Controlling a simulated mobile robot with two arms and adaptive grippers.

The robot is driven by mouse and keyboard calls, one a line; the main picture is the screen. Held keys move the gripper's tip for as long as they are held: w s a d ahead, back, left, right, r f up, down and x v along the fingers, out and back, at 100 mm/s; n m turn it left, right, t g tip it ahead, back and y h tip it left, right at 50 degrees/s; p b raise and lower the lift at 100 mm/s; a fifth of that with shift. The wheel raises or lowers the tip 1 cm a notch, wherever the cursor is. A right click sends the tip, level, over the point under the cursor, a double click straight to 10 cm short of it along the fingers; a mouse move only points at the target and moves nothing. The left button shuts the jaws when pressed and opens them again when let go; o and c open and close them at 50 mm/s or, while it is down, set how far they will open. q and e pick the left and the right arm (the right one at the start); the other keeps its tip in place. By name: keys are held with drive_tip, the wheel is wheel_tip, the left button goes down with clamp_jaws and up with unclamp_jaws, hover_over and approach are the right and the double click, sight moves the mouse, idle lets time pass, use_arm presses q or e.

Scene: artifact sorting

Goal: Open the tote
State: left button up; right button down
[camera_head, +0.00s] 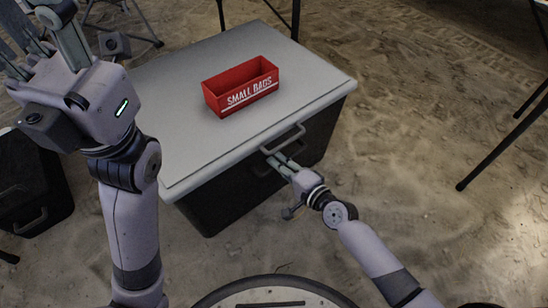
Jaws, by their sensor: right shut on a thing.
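The tote (318,82) is a dark box with a flat light-grey lid, standing on the sandy ground in the middle of the view. Its lid appears closed.
A red open bin (240,87) marked "SMALL BAGS" sits on the lid. Another dark case (35,190) stands at the left edge. Thin dark legs (500,145) stand at the right and top.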

drive_tip(key=shift+s+d+f, duration=0.1)
drive_tip(key=shift+s+d, duration=0.2)
drive_tip(key=shift+s, duration=0.3)
drive_tip(key=c, duration=1.6)
unclamp_jaws()
drive_tip(key=shift+w, duration=0.1)
drive_tip(key=v, duration=1.2)
